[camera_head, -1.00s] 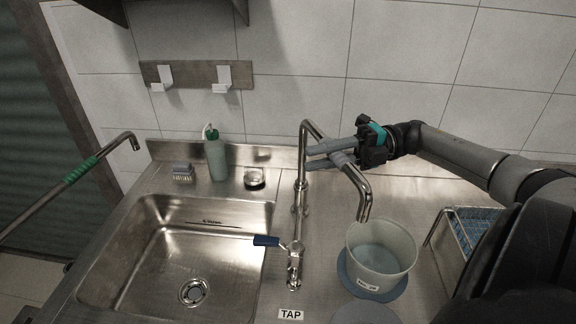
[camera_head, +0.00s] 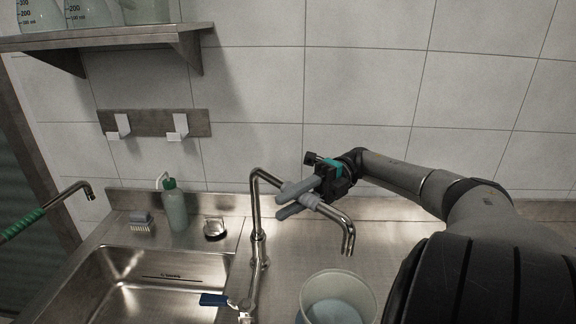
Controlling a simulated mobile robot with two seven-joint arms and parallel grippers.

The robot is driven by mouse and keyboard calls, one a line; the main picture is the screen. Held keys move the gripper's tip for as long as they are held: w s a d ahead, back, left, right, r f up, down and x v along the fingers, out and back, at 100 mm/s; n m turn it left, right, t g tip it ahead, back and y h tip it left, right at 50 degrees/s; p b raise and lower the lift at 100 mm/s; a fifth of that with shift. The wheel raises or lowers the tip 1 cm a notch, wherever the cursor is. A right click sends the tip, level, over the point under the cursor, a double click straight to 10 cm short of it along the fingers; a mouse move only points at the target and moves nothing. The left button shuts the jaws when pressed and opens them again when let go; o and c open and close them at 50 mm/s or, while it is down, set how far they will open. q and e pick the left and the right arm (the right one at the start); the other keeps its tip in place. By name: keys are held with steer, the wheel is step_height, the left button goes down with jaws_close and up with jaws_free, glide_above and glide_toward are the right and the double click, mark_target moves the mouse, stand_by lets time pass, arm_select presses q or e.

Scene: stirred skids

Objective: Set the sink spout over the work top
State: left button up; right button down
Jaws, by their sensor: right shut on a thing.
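The sink spout (camera_head: 334,216) is a bent steel tube on the tap's upright (camera_head: 256,215). It reaches right from the upright, its downturned outlet above the steel work top (camera_head: 285,262) and just above the rim of a pale bucket (camera_head: 338,283). My right gripper (camera_head: 284,203) is shut on the spout, its grey fingers on either side of the tube near its middle. The sink basin (camera_head: 165,270) lies left of the tap. The tap's blue lever (camera_head: 214,299) shows at the bottom. My left gripper is not in view.
A shelf (camera_head: 110,36) with vessels and a hook rail (camera_head: 155,124) are on the wall. A pipe with a green band (camera_head: 24,222) is at left.

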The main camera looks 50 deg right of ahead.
steer(key=shift+r, duration=0.1)
steer(key=c, duration=0.7)
jaws_free()
steer(key=shift+d, duration=0.1)
